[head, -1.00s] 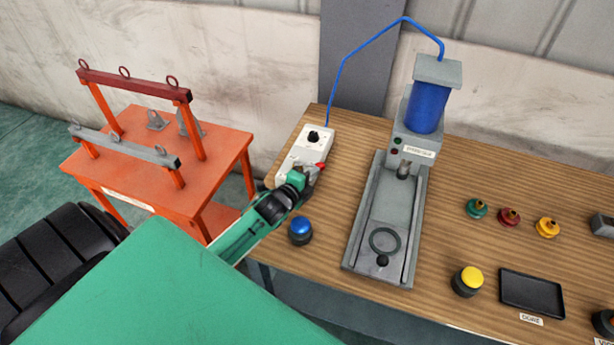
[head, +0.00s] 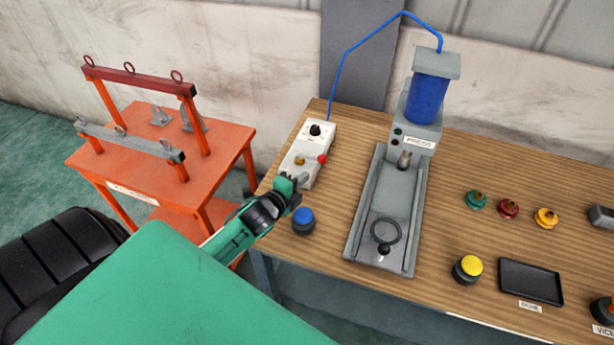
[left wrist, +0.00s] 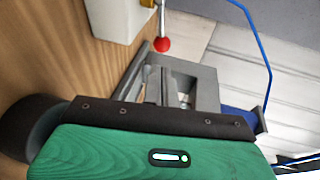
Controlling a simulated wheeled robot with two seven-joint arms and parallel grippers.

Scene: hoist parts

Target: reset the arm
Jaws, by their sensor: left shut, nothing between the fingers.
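My left arm reaches in from the left, and its gripper (head: 303,180) is at the left edge of the wooden table, by the near end of the white control box (head: 308,150). The gripper is shut with nothing held. The red knob also shows in the head view (head: 322,159). I cannot tell whether the fingers touch the box. My right gripper is not in view.
A blue button (head: 303,220) stands just right of my left gripper. A press with a blue cylinder (head: 427,98) stands farther right, linked to the box by a blue hose (head: 372,42). An orange table (head: 140,150) with lifting beams stands left. A yellow button (head: 468,268) and black tray (head: 531,281) are right.

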